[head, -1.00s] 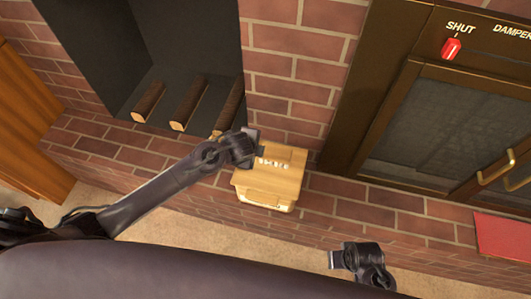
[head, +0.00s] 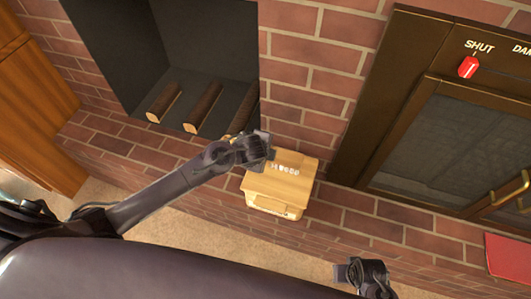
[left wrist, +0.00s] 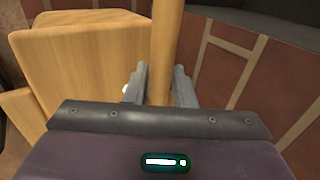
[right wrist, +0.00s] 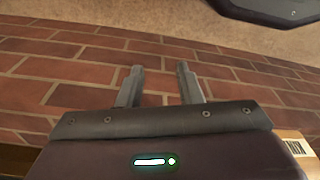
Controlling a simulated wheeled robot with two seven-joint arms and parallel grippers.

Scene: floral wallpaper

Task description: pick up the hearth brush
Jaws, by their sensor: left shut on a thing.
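In the left wrist view a round pale wooden handle, seemingly the hearth brush (left wrist: 166,45), stands between the jaws of my left gripper (left wrist: 160,88). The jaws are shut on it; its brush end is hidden. In the head view my left gripper (head: 268,148) is at the upper left edge of a light wooden box, and the handle cannot be made out there. My right gripper (head: 345,272) is low at the right in the head view. In the right wrist view (right wrist: 158,88) its fingers are apart and empty, over brick.
The wooden box (head: 272,205), with small pale marks on its top, sits on the brick hearth. An alcove behind holds several logs (head: 202,108). A dark framed glass door (head: 430,130) and a red block (head: 508,256) are at the right. A wooden cabinet (head: 30,110) stands at the left.

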